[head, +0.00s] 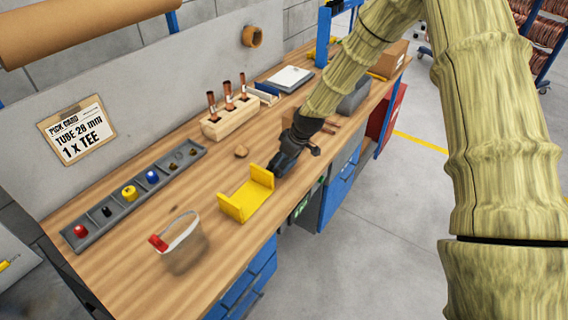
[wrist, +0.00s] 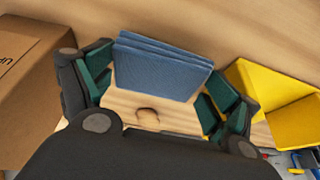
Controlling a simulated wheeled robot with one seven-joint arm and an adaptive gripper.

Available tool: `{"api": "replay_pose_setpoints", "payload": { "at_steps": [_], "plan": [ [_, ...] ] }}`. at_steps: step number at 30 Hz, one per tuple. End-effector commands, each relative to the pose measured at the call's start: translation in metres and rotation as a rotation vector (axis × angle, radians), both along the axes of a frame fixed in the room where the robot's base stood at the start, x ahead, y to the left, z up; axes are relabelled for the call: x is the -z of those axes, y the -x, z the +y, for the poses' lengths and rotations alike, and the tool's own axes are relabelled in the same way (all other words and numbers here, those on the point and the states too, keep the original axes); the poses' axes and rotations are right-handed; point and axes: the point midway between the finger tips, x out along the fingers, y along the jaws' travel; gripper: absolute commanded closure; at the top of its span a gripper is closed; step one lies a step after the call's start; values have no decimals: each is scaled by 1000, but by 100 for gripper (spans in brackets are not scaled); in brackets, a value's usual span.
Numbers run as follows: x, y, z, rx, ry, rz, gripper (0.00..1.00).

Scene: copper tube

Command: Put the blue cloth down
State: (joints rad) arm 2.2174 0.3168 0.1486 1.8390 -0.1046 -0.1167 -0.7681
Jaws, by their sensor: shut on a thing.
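The blue cloth (wrist: 162,68) is folded in layers and sits between the green-padded fingers of my gripper (wrist: 158,90) in the wrist view. My gripper is shut on it. In the head view my gripper (head: 284,160) is low over the wooden bench, just right of the yellow cradle (head: 247,197). The cloth cannot be made out clearly there, as my gripper hides it. I cannot tell whether the cloth touches the bench top.
The yellow cradle also shows at the right of the wrist view (wrist: 262,90), close to a finger. A cardboard box (wrist: 30,75) is close on the left. A wooden block with copper tubes (head: 230,120) and a grey parts tray (head: 130,195) stand behind. The bench front is partly clear.

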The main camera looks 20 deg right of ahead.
Motion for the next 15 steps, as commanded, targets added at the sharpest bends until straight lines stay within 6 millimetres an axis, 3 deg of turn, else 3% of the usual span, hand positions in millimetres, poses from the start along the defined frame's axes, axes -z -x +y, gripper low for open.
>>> {"api": "replay_pose_setpoints", "payload": {
  "at_steps": [9,15],
  "plan": [
    [15,7,-1,2,-1,-7,34],
    [19,1,-1,2,0,-4,34]
  ]
}}
